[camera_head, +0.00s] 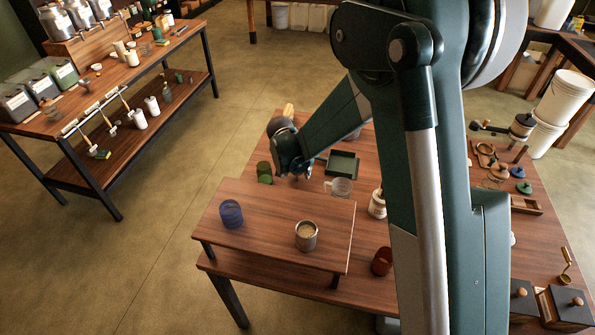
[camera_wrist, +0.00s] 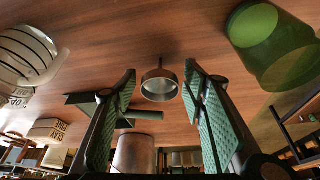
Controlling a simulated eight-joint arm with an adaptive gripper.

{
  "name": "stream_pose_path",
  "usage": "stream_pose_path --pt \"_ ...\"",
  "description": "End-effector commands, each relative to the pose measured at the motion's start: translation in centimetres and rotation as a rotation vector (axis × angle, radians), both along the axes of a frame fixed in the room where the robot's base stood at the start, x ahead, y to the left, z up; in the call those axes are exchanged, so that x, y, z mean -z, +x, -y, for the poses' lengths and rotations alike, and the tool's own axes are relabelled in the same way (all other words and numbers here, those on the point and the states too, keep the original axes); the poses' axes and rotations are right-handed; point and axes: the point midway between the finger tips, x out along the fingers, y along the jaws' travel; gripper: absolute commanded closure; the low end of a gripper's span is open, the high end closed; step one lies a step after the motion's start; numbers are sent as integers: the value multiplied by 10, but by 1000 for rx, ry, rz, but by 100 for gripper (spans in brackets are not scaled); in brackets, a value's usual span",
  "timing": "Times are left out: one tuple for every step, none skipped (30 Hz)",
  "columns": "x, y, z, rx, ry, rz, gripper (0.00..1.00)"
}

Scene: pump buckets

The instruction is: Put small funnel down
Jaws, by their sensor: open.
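My gripper (camera_wrist: 161,72) is open in the wrist view, with a green ridged pad on each finger. A small metal piece with a round rim and a thin stem, which looks like the small funnel (camera_wrist: 160,87), shows in the gap between the fingertips. It appears clear of both pads, and I cannot tell its exact distance. In the head view my gripper (camera_head: 294,170) is low over the back left of the wooden table (camera_head: 225,262), behind the raised shelf (camera_head: 270,212). The small funnel cannot be made out there.
A green jar (camera_head: 264,172) stands just left of my gripper; it also shows in the wrist view (camera_wrist: 270,42). A dark green tray (camera_head: 342,164) and a clear mug (camera_head: 340,187) are to the right. A blue jar (camera_head: 231,214) and a metal cup (camera_head: 306,237) stand on the shelf.

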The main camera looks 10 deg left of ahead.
Motion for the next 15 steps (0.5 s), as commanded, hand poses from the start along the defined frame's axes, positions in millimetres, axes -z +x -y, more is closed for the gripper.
stream_pose_path --pt "-2 0 0 0 0 0 57" --pt "-3 0 0 0 0 0 57" --pt "-5 -1 0 0 0 0 57" --pt "-6 -2 0 0 0 0 57" --pt "-8 -2 0 0 0 0 57" --pt "-11 -4 -1 0 0 0 57" --pt "-13 -5 -1 0 0 0 57" --pt "-16 -5 -1 0 0 0 57" --pt "-20 -7 -2 0 0 0 57" --pt "-23 -8 -2 0 0 0 57" --pt "-27 -10 -2 0 0 0 57" --pt "-32 -12 -2 0 0 0 57" --pt "-35 -13 -3 0 0 0 57" --pt "-39 -15 -3 0 0 0 57" --pt "-44 -17 -3 0 0 0 57"
